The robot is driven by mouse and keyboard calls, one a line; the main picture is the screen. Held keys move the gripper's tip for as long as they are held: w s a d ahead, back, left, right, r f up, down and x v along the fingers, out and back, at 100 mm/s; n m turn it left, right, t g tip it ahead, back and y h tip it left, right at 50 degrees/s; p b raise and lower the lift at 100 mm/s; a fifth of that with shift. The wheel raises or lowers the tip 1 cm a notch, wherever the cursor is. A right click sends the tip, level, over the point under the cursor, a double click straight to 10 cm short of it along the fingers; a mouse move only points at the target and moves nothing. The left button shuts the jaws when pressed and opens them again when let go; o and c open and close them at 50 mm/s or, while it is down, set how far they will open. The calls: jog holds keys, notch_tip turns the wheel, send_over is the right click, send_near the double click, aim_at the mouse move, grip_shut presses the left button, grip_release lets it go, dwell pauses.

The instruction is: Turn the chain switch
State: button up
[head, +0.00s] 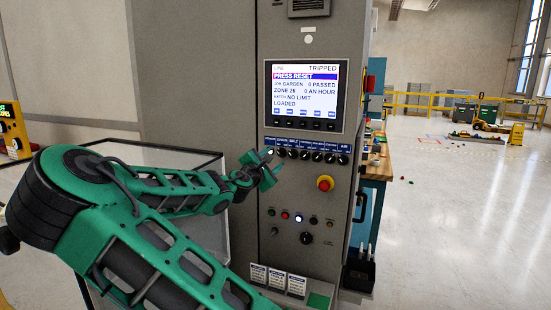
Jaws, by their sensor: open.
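A row of black rotary switches (305,155) runs under the screen on the grey control cabinet (346,205). Small blue label plates sit above them. Most labels are too small to read, so I cannot tell which switch is the chain switch. My green gripper (274,164) is open at the left end of the row, close in front of the cabinet face. It partly covers the area around the leftmost switch. I cannot tell whether it touches a switch. Nothing shows between its fingers.
The screen (304,92) reads TRIPPED and PRESS RESET. A red emergency button (325,183) on yellow sits below the row. Small lamps and buttons (298,218) and a black knob (306,238) are lower. A wooden workbench (379,165) stands behind to the right, with open floor beyond.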

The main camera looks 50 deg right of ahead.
aim_at(280, 154)
jog(key=shift+x, duration=2.8)
jog(key=shift+c, duration=0.4)
jog(key=c, duration=1)
